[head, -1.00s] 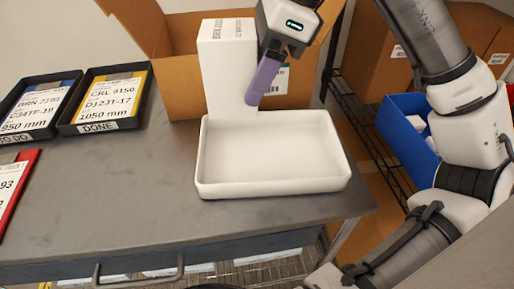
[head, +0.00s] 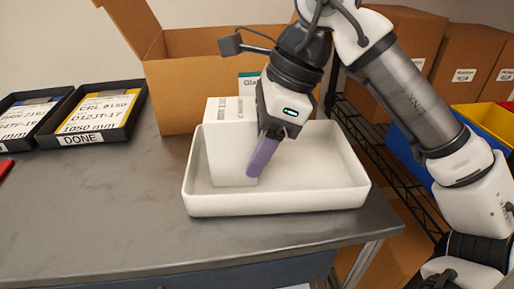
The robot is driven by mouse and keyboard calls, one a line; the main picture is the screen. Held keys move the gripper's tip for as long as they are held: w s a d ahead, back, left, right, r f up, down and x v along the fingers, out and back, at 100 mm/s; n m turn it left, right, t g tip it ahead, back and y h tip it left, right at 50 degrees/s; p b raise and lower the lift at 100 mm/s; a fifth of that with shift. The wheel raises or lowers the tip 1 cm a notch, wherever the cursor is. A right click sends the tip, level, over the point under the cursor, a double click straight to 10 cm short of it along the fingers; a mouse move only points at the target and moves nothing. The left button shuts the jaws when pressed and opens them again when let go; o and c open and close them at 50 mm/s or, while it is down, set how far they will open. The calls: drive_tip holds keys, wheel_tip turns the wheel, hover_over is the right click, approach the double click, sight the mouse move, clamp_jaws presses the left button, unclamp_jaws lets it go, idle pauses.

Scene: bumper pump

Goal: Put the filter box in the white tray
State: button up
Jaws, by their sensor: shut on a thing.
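The filter box is a white carton (head: 229,150) with small print on its top, upright at the left part of the white tray (head: 290,202). Its lower part is inside the tray's rim; whether its base touches the tray floor I cannot tell. My gripper (head: 262,158), with purple fingers, is shut on the box at its right side. Only one finger shows clearly; the other is hidden. The rest of the tray, to the right of the box, is empty.
An open cardboard box (head: 195,85) stands behind the tray. Black trays with labels, one marked DONE (head: 92,115), lie at the left. Shelving with a blue bin (head: 408,155) stands at the right.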

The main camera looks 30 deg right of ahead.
drive_tip(key=shift+f, duration=0.1)
drive_tip(key=o, duration=1.3)
drive_tip(key=shift+c, duration=0.2)
drive_tip(key=shift+r, duration=0.3)
drive_tip(key=p+v, duration=0.2)
drive_tip(key=v, duration=1)
drive_tip(key=shift+p, duration=0.35)
drive_tip(key=shift+f, duration=0.15)
